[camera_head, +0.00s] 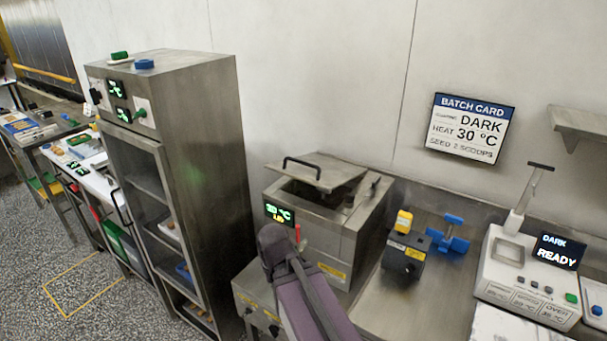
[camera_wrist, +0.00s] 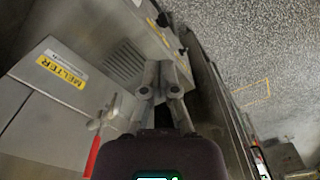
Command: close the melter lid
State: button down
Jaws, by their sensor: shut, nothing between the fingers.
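The melter (camera_head: 335,235) is a steel box on the bench, with a green display on its front. Its steel lid (camera_head: 325,172), with a black bar handle (camera_head: 303,165), is tilted up, and a dark gap shows beneath it. In the wrist view the melter's side shows with a yellow MELTER label (camera_wrist: 62,70) and a vent; the lid cannot be made out there. My gripper (camera_wrist: 165,70) is shut and empty beside the melter's body. In the head view my arm stands in front of the melter, below the lid, and the fingertips cannot be made out.
A red-handled lever (camera_wrist: 94,155) is close beside my gripper. A tall steel cabinet (camera_head: 205,160) stands left of the melter. To the right are a black block with a yellow top (camera_head: 403,258), a blue item (camera_head: 450,236) and a white machine reading READY (camera_head: 520,275).

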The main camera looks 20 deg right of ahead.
jog(key=w+d+r+n+y+p, duration=0.1)
jog(key=w+d+r+y+p, duration=0.1)
jog(key=w+r+p, duration=0.35)
jog(key=n+t+y+p, duration=0.5)
jog(key=t+p, duration=0.1)
jog(key=p, duration=1.3)
send_near(297, 177)
notch_tip(297, 177, up, 5)
jog(key=d, duration=0.2)
jog(key=shift+s+r, duration=0.15)
jog(key=shift+s, duration=0.15)
jog(key=b+x, duration=0.7)
jog(key=x, duration=0.3)
jog(key=shift+w+f+b, duration=0.1)
jog(key=shift+f+b, duration=0.1)
jog(key=shift+b, duration=0.1)
jog(key=shift+s+a+f+b, duration=0.15)
jog(key=shift+a+f+b, duration=0.05)
jog(key=shift+f+b, duration=0.7)
jog(key=shift+s+a+f+b, duration=0.15)
jog(key=shift+f+b, duration=0.65)
jog(key=shift+b, duration=0.05)
